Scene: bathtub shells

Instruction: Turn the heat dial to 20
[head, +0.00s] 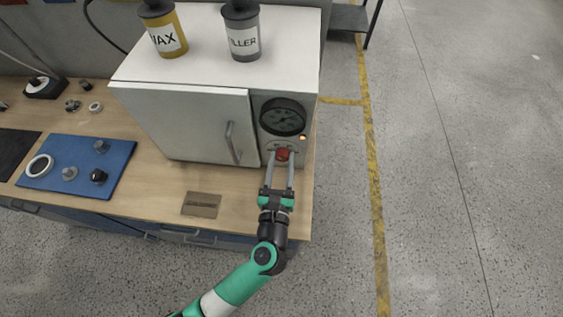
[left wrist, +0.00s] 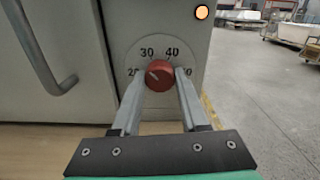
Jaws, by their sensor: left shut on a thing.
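The heat dial (head: 283,154) is a red knob low on the front of the white oven (head: 190,125), under the round gauge. In the left wrist view the dial (left wrist: 159,73) sits on a round plate marked 30 and 40 at the top; the numbers at the left and right are partly hidden by the fingers. Its pale pointer mark faces the left side, roughly toward the partly covered 20; its exact setting is hard to read. My left gripper (head: 282,160) is shut on the dial, one finger at each side. My right gripper is not in view.
A round black gauge (head: 283,117) and a lit orange lamp (left wrist: 202,12) are above the dial. The oven door handle (head: 232,143) stands out to the left. Two labelled cans are on top. A blue mat (head: 118,180) with small parts lies left on the bench. Open floor is right.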

